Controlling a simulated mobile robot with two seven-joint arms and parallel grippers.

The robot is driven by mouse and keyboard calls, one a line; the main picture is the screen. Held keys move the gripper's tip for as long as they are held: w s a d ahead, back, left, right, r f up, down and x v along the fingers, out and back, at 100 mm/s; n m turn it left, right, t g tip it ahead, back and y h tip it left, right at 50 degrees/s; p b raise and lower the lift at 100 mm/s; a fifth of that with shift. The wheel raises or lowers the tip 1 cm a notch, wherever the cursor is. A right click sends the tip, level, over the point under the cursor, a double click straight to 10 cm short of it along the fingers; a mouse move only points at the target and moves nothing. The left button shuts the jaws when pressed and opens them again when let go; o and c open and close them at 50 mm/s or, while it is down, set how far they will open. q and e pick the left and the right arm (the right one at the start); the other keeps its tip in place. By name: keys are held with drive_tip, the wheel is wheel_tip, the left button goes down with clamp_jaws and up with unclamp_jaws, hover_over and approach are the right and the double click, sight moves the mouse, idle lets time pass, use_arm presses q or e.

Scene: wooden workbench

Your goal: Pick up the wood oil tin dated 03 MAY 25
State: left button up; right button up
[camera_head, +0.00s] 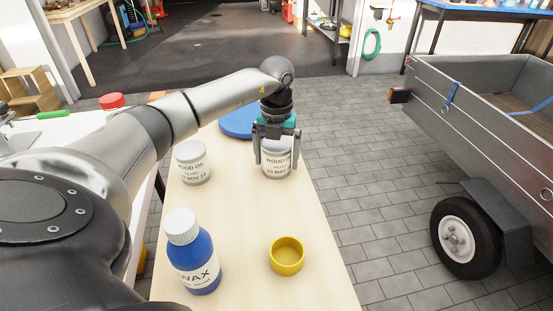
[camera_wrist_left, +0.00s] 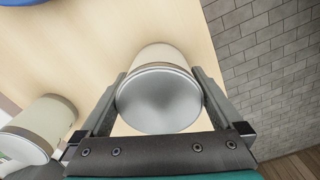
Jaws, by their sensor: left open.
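The wood oil tin with "03 MAY" readable on its label (camera_head: 277,164) stands upright on the light wooden workbench (camera_head: 240,215), toward its far right; the end of the date is hidden by a finger. My left gripper (camera_head: 277,158) is above it, pointing down, with its fingers open on either side. In the left wrist view the tin's grey lid (camera_wrist_left: 158,98) sits between the two fingers; I cannot tell whether they touch it. A second wood oil tin (camera_head: 194,164), its label showing "NOV", stands to the left. It also shows in the left wrist view (camera_wrist_left: 40,128). My right gripper is not in view.
A blue round thing (camera_head: 238,124) lies behind the tins. A blue wax bottle with a white cap (camera_head: 194,255) stands at the front left and a yellow ring-shaped cup (camera_head: 287,256) at the front right. The bench middle is clear. A grey trailer (camera_head: 480,130) stands off to the right.

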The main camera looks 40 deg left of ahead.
use_arm(q)
drive_tip(key=c, duration=1.5)
